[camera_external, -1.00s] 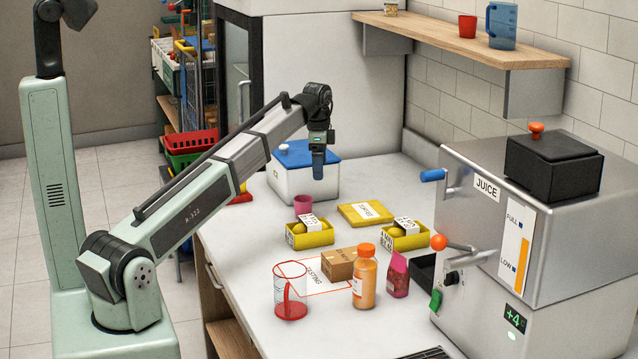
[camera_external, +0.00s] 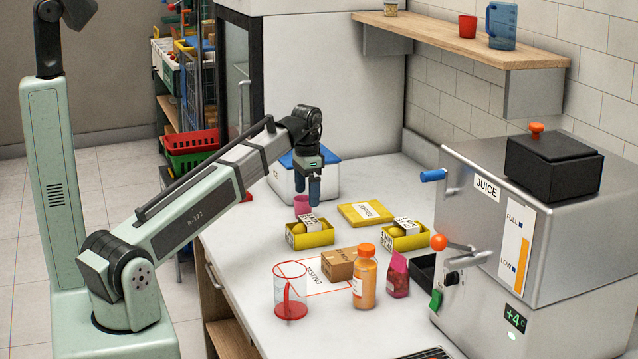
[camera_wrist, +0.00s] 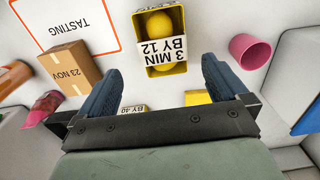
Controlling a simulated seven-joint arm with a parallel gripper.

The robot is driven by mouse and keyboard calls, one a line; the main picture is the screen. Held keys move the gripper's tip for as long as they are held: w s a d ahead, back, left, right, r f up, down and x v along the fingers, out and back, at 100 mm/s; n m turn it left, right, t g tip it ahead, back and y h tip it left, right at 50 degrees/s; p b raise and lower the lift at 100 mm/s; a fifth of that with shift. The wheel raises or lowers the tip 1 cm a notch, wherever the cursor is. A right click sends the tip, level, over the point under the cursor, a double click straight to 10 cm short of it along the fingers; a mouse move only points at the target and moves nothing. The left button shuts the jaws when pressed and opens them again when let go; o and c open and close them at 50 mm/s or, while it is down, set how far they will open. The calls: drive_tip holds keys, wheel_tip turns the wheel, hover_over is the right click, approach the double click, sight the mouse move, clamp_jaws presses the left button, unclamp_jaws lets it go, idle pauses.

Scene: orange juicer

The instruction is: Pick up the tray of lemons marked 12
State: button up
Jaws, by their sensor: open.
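A yellow tray of lemons (camera_external: 312,241) stands on the counter, with a white card on it. In the wrist view the card on this tray (camera_wrist: 184,30) reads "3 MIN BY 12", and a lemon shows on each side of the card. My gripper (camera_external: 307,199) is open and empty, pointing down above and slightly behind this tray. In the wrist view the fingers (camera_wrist: 162,65) are spread to either side of the tray's near end, apart from it. A second yellow lemon tray (camera_external: 405,243) stands to the right; its card (camera_wrist: 132,109) shows "BY 40", partly hidden by my gripper.
A pink cup (camera_external: 302,204) stands close behind the tray. A cardboard box (camera_external: 339,265) is in front, beside the marked tasting area (camera_external: 313,280). A red-tinted jug (camera_external: 290,290), orange bottle (camera_external: 364,283) and juicer (camera_external: 520,215) stand nearer.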

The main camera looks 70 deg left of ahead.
sight(310, 219)
wheel_tip(310, 219, down, 6)
drive_tip(key=shift+r, duration=0.1)
drive_tip(key=shift+w+a+f, duration=0.1)
drive_tip(key=shift+w+f, duration=0.1)
drive_tip(key=shift+f, duration=1.2)
drive_tip(key=shift+w+a+f, duration=0.1)
drive_tip(key=shift+w+f, duration=0.1)
drive_tip(key=shift+f, duration=1.15)
drive_tip(key=shift+c, duration=0.3)
drive_tip(key=c, duration=0.8)
drive_tip(key=shift+r, duration=0.1)
drive_tip(key=shift+c, duration=0.2)
